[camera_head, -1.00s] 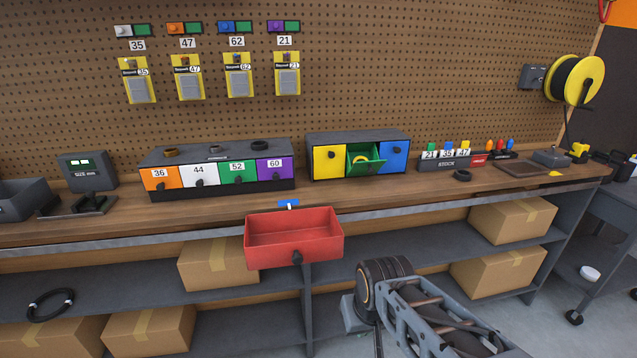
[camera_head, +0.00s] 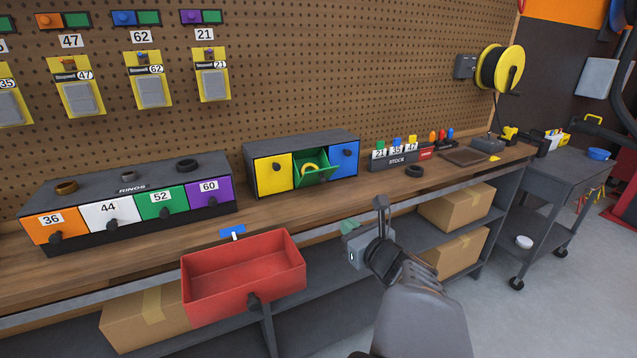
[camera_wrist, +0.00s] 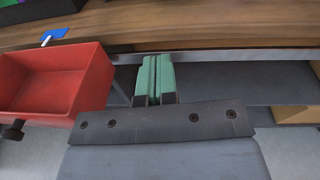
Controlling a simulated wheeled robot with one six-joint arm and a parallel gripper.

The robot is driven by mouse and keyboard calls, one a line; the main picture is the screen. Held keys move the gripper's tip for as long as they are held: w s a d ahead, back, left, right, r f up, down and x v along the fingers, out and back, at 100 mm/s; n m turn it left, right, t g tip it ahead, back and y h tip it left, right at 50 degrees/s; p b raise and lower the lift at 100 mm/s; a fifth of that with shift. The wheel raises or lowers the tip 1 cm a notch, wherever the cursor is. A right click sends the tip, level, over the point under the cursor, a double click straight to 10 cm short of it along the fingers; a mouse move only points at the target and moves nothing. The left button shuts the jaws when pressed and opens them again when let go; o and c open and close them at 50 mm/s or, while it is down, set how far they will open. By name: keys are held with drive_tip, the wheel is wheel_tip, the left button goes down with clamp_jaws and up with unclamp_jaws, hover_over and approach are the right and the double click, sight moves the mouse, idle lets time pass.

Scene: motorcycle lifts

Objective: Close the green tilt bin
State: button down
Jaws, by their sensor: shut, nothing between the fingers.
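The green tilt bin (camera_head: 317,172) is the middle one of three bins in a dark cabinet (camera_head: 300,144) on the bench. It is tilted open toward me, and a yellow ring-shaped item (camera_head: 309,168) shows inside. The yellow bin (camera_head: 273,175) on its left and the blue bin (camera_head: 344,160) on its right look shut. My gripper (camera_head: 349,227) is in front of the bench edge, below and to the right of the green bin, and apart from it. In the wrist view its green finger pads (camera_wrist: 154,78) are together with nothing between them.
An open red drawer (camera_head: 244,276) juts out in front of the bench, left of my gripper; it also shows in the wrist view (camera_wrist: 55,85). A numbered ring cabinet (camera_head: 125,188) stands left, a stock rack (camera_head: 393,160) right. Bare bench top (camera_head: 290,208) lies before the bins.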

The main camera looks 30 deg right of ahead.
drive_tip(key=w+d+r+m+p, duration=0.1)
drive_tip(key=w+d+m, duration=0.1)
drive_tip(key=w, duration=0.1)
drive_tip(key=p, duration=0.8)
approach(323, 183)
drive_tip(key=shift+n+h, duration=0.3)
drive_tip(key=shift+h, duration=0.1)
drive_tip(key=w+f, duration=0.3)
drive_tip(key=f, duration=0.1)
drive_tip(key=shift+w+a, duration=0.2)
drive_tip(key=shift+w, duration=0.2)
drive_tip(key=shift+w+d+r, duration=0.1)
drive_tip(key=shift+w+r, duration=0.7)
drive_tip(key=shift+r, duration=0.1)
drive_tip(key=shift+w+d+r+p, duration=0.15)
drive_tip(key=shift+w+r+p, duration=0.25)
drive_tip(key=shift+w+r, duration=0.25)
drive_tip(key=shift+f, duration=0.1)
drive_tip(key=shift+d, duration=0.1)
